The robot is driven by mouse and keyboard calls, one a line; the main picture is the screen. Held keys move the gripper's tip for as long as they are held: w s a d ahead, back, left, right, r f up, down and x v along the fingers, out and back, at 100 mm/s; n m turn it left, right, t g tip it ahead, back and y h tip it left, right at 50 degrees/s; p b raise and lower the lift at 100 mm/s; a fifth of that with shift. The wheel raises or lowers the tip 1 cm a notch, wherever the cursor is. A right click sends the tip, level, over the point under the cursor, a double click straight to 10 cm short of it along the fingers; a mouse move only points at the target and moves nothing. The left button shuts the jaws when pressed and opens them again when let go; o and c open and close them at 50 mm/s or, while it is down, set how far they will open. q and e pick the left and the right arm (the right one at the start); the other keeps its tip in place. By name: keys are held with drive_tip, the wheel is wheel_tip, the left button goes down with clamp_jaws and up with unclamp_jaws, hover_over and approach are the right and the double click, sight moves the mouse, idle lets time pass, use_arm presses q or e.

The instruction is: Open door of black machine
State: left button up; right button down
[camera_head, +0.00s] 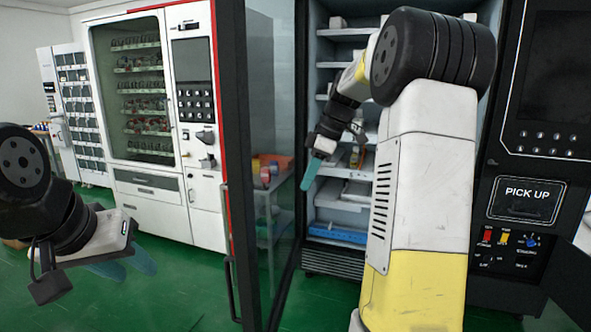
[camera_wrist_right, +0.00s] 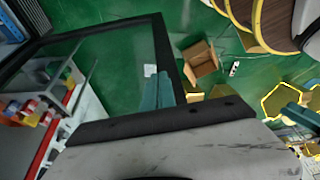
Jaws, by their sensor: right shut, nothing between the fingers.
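The black machine (camera_head: 543,80) stands on the right in the head view. Its glass door with a black frame (camera_head: 236,120) is swung wide open towards me, showing the shelves inside. A long black handle (camera_head: 229,250) runs along the door's outer edge. My right gripper (camera_head: 311,172) is shut and empty, between the door and the shelves, apart from the door as far as I can see. The right wrist view shows its teal fingers (camera_wrist_right: 158,92) together, near the door frame (camera_wrist_right: 163,50). My left gripper (camera_head: 128,265) hangs at lower left, fingers apart, away from the door.
A white vending machine (camera_head: 207,205) with red trim stands behind the door, left of it. The machine's shelves (camera_head: 345,175) hold a few small items and a blue tray (camera_head: 338,233). A cardboard box (camera_wrist_right: 200,60) lies on the green floor in the wrist view. Green floor is clear at lower left.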

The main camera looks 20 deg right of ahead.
drive_tip(key=w+a+f, duration=0.2)
drive_tip(key=a+f, duration=0.2)
drive_tip(key=a, duration=0.1)
drive_tip(key=shift+a, duration=0.15)
